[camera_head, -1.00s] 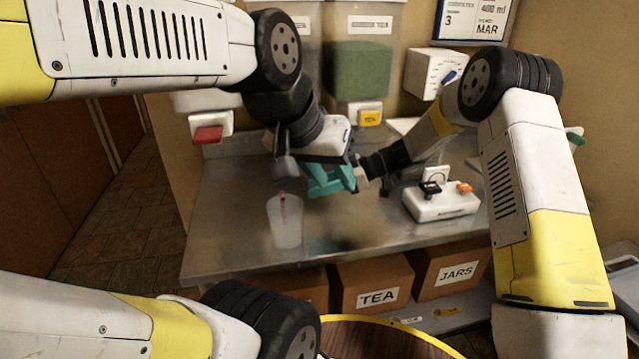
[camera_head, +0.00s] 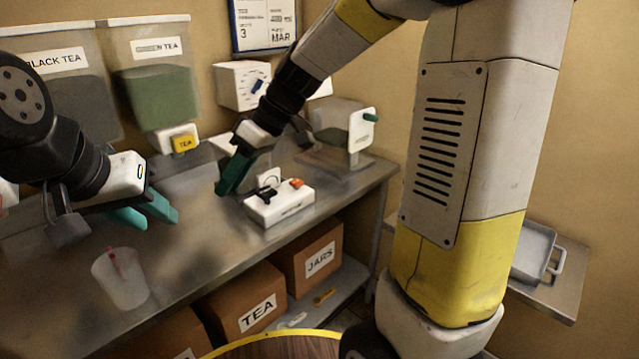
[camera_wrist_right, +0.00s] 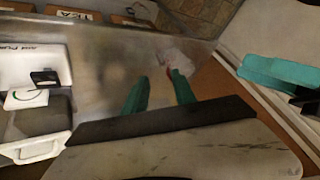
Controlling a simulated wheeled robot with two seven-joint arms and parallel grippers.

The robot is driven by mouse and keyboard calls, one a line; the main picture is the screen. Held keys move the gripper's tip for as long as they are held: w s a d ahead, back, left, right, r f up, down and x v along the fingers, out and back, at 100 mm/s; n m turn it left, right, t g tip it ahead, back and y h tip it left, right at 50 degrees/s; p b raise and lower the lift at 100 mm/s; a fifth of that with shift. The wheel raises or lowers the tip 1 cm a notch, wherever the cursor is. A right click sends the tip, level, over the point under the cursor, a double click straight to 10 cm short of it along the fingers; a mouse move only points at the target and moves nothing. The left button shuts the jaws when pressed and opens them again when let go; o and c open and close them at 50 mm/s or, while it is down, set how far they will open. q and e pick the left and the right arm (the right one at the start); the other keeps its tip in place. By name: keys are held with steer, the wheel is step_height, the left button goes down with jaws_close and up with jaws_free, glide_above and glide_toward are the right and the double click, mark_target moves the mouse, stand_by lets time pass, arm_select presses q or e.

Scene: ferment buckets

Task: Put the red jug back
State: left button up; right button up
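A translucent whitish jug with a red strip (camera_head: 121,278) stands upright on the steel counter (camera_head: 195,262), at the left in the head view. It is the only jug with red on it that I see. The jug also shows in the right wrist view (camera_wrist_right: 178,52), beyond my right fingertips. My left gripper (camera_head: 148,213) is open and empty, above and behind the jug and apart from it. One teal left finger shows in the wrist view. My right gripper (camera_head: 235,172) hangs over the counter beside the white device, pointing down. In the wrist view its fingers (camera_wrist_right: 160,80) are apart with nothing between them.
A white device (camera_head: 280,204) with black and orange parts stands right of the jug. Tea dispensers (camera_head: 155,88) with a yellow tap tag line the wall. Boxes marked TEA (camera_head: 245,302) and JARS (camera_head: 308,260) sit below. The counter between jug and device is clear.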

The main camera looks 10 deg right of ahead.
steer(key=s+d+r+m+t+h, duration=0.2)
steer(key=s+d+m+t+h, duration=0.3)
steer(key=s+d+m, duration=0.6)
steer(key=s+d+t, duration=0.1)
steer(key=s+d, duration=0.1)
steer(key=d, duration=0.4)
steer(key=shift+r, duration=0.4)
